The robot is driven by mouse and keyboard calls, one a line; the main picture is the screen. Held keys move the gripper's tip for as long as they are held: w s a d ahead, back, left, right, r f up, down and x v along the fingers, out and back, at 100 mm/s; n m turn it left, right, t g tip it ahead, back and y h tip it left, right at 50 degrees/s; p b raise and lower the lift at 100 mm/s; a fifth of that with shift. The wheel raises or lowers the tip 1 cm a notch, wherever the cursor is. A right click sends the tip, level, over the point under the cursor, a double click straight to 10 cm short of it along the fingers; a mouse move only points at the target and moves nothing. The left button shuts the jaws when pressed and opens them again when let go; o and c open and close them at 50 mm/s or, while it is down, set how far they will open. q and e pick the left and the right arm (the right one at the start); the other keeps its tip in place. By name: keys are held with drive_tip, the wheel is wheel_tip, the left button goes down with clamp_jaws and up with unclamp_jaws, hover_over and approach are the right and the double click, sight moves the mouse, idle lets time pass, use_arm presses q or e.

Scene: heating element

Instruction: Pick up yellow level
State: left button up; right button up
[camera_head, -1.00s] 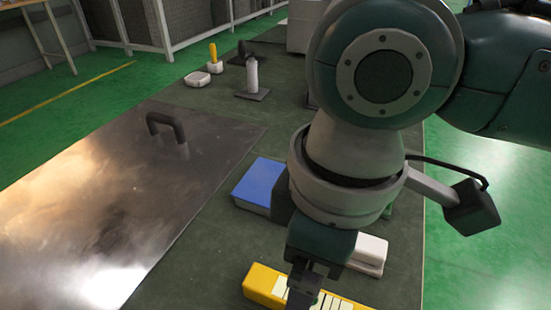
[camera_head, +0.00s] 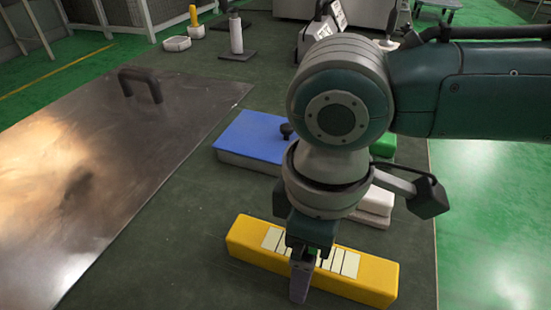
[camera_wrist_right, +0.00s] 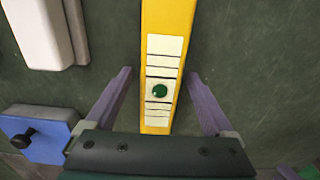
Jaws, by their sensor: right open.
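The yellow level (camera_head: 365,277) lies on the dark green table top near the front in the head view. It is a long yellow bar with a pale, dark-lined panel. In the right wrist view the level (camera_wrist_right: 168,25) runs lengthwise up the picture, with a green round vial on the panel. My right gripper (camera_head: 300,275) is over the middle of the level. In the wrist view its open fingers (camera_wrist_right: 160,78) stand on either side of the bar, with a gap on both sides. Whether the fingertips are at the bar's height is hard to tell. My left gripper is not in view.
A blue-topped box (camera_head: 250,138) and a white block (camera_head: 375,203) lie behind the level. A green item (camera_head: 384,146) is partly hidden by my arm. A large metal plate with a handle (camera_head: 140,80) covers the left. Bare table surrounds the level's left end.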

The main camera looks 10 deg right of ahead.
drive_tip(key=shift+c, duration=0.3)
clamp_jaws()
idle(0.5)
